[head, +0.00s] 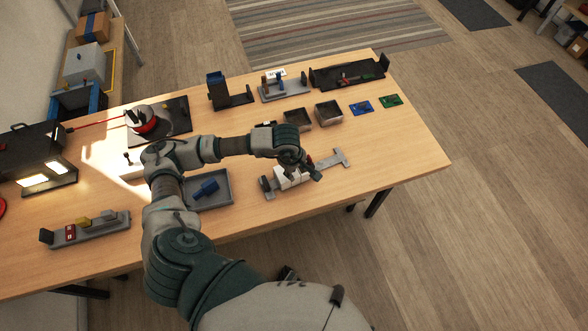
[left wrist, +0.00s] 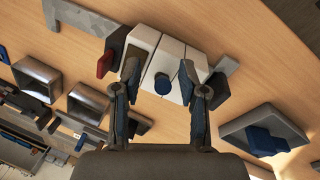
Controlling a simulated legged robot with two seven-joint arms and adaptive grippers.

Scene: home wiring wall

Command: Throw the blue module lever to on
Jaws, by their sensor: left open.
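White modules (head: 283,182) stand side by side on a grey rail (head: 335,160) near the front of the table. My left gripper (head: 300,168) is over them and hides part of them. In the left wrist view the blue lever (left wrist: 162,84) stands out from the middle of the white modules (left wrist: 171,60). It shows as a round blue end, and I cannot tell which position it is in. My left gripper (left wrist: 159,80) is open, with one finger on each side of the blue lever and a gap to each. A red lever (left wrist: 105,63) is beside the left finger. My right gripper is not in view.
A grey tray (head: 222,178) with a blue block (head: 207,188) lies left of the rail. Two open boxes (head: 299,118) (head: 328,112) stand behind it. Blue (head: 361,107) and green (head: 391,101) boards lie farther right. The table's right end is clear.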

